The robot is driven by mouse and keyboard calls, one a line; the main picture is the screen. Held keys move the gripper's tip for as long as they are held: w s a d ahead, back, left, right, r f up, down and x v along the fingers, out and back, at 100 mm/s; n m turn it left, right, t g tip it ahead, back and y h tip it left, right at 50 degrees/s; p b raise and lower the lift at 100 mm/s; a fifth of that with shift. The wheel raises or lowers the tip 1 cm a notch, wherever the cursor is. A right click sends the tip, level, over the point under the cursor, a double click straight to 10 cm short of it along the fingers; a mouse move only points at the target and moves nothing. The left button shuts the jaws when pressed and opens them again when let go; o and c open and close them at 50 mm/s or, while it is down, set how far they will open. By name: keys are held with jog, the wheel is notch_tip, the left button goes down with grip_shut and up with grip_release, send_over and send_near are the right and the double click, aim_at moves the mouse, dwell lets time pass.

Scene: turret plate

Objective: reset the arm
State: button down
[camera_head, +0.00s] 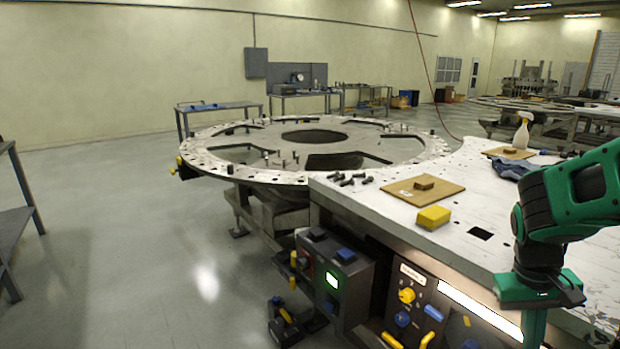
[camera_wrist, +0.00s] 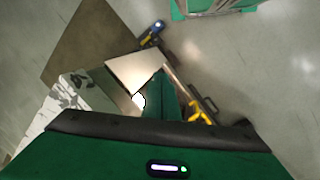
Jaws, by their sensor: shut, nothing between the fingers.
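My green and black arm comes in from the right edge in the head view, bent downward in front of the white table (camera_head: 480,215). My gripper (camera_head: 534,328) hangs down at the lower right, beside the table's front side, and its lower end is cut off by the frame. In the wrist view, my gripper (camera_wrist: 160,82) shows as a narrow green wedge beyond the wide green and black body. It is shut and holds nothing.
A round turret plate (camera_head: 220,163) stands left of the table. On the table are a tan board (camera_head: 408,195), yellow block (camera_head: 433,217), several dark bolts (camera_head: 350,180), a spray bottle (camera_head: 522,132) and blue cloth (camera_head: 512,168). Control boxes (camera_head: 335,268) project below.

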jog(key=s+a+r+m+y, duration=0.1)
jog(key=s+r, duration=0.1)
jog(key=s, duration=0.4)
jog(key=s+r+m+t+y, duration=0.1)
jog(key=s+r+m, duration=0.1)
jog(key=s, duration=0.4)
jog(key=shift+a+r+y, duration=0.3)
jog(key=shift+a+r, duration=0.05)
jog(key=shift+r, duration=0.05)
jog(key=shift+w+f, duration=0.25)
jog(key=shift+w, duration=0.35)
jog(key=c, duration=2.4)
grip_release()
jog(key=shift+c, duration=0.2)
